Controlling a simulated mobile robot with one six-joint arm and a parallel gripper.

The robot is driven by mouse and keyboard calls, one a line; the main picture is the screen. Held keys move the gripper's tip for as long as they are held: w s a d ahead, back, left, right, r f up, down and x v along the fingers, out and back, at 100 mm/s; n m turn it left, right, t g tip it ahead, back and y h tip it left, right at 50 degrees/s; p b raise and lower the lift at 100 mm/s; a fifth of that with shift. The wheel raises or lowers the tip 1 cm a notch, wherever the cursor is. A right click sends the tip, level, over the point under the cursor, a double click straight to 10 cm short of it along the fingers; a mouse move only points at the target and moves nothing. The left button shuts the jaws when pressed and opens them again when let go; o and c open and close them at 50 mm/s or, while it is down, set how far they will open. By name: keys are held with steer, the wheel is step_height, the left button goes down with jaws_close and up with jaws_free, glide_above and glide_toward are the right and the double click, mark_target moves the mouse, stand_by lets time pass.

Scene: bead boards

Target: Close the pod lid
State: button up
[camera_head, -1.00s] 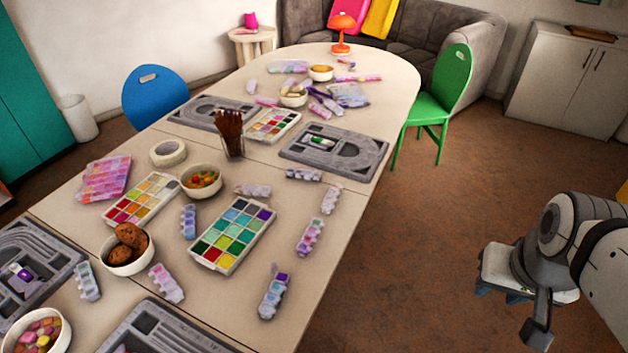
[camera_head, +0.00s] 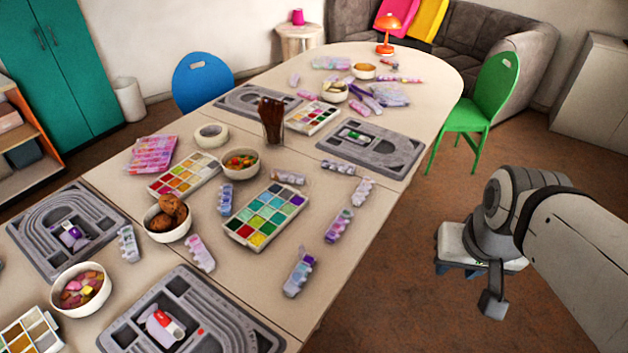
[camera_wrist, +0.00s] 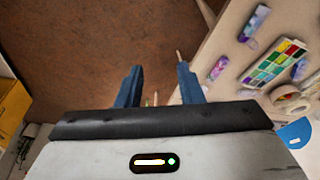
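Several small pastel pods lie on the long table (camera_head: 330,205), among them one near the front right edge (camera_head: 299,273), one beyond it (camera_head: 338,225) and one left of the palette (camera_head: 225,199). The near-edge pod has a purple piece at its far end that may be a raised lid; it is too small to tell. My gripper (camera_head: 480,265) is off the table's right side, over the floor. In the wrist view its blue fingers (camera_wrist: 160,85) are apart with nothing between them. A pod (camera_wrist: 219,68) shows to their right there.
Grey bead boards (camera_head: 371,150), bowls (camera_head: 241,164), paint palettes (camera_head: 266,216) and a jar of brushes (camera_head: 272,125) crowd the table. A green chair (camera_head: 487,100) stands at its right side. The brown floor (camera_head: 390,290) beside the table is open.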

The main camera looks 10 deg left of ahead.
steer(key=shift+a, duration=0.15)
steer(key=w+a+r+n+g+p, duration=0.2)
steer(key=w+a+n, duration=0.3)
steer(key=w, duration=0.5)
steer(key=n+g+h+p, duration=0.2)
steer(key=n+h+p, duration=0.25)
steer(key=n, duration=0.55)
glide_above(302, 251)
steer(key=w+a, duration=0.1)
steer(key=a, duration=0.3)
step_height(302, 251, down, 22)
steer(key=p+x, duration=0.2)
steer(key=x, duration=0.5)
steer(key=shift+w+a+p, duration=0.1)
steer(key=shift+p, duration=0.3)
